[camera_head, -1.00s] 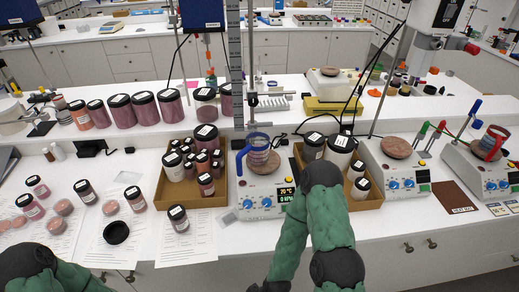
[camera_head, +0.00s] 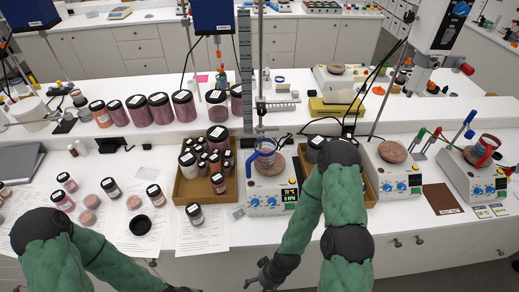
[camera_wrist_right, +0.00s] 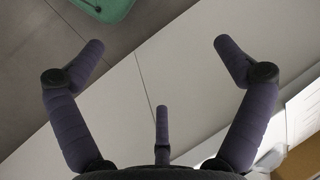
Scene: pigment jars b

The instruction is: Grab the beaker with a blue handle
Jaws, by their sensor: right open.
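The beaker with a blue handle (camera_head: 265,154) stands upright on a hot plate stirrer (camera_head: 270,190) near the middle of the bench, with its handle toward the left. My right gripper (camera_head: 263,279) is open and empty, low in front of the bench and well below the beaker. In the right wrist view its spread fingers (camera_wrist_right: 150,62) have nothing between them, and the beaker does not show there. My left arm reaches in from the lower left; its gripper is cut off by the bottom edge.
A cardboard tray of jars (camera_head: 184,197) stands left of the stirrer. Another tray (camera_head: 369,193), partly hidden behind my right arm, is on its right. A beaker with a red handle (camera_head: 486,149) is on a stirrer at far right. Loose jars and papers cover the left bench.

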